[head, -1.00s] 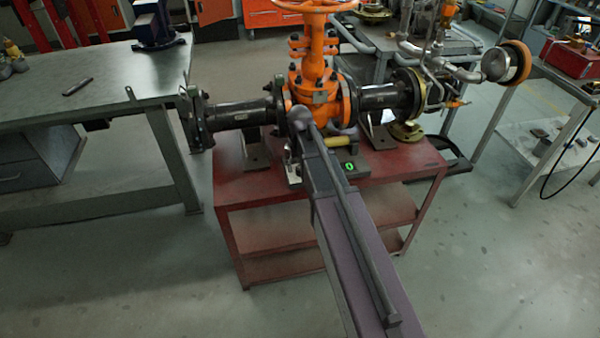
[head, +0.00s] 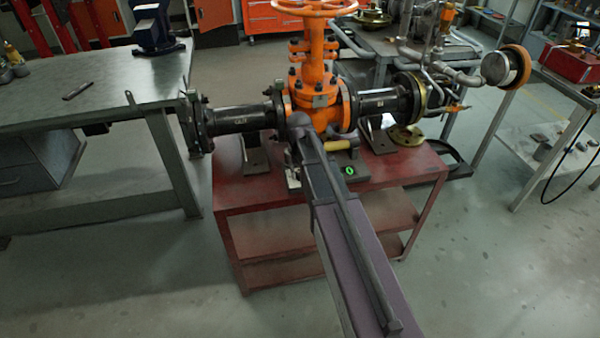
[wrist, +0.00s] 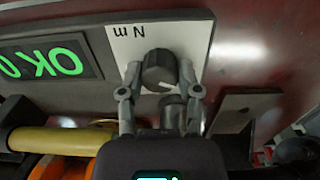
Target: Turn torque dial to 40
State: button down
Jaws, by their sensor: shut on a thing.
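The torque dial (wrist: 157,68) is a dark round knob with a white mark, on a pale plate (wrist: 120,43) lettered "N m", upside down in the wrist view. My gripper (wrist: 160,72) is shut on the dial, with one finger at each side of it. Beside the plate, a dark display (wrist: 45,62) shows green "OK" and a "0" cut by the picture's edge. In the head view the display (head: 349,170) glows green. There, my arm hides the dial and my gripper.
A red cart (head: 270,192) carries the orange gate valve (head: 316,95) with black pipes at both sides. A yellow handle (wrist: 45,140) lies close to my gripper. A grey workbench (head: 95,80) stands at the left. The floor in front is clear.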

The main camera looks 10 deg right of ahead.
jog(key=shift+m, duration=0.4)
jog(key=m, duration=0.4)
jog(key=shift+m, duration=2)
jog(key=shift+c, duration=1.5)
grip_release()
jog(key=shift+n, duration=0.3)
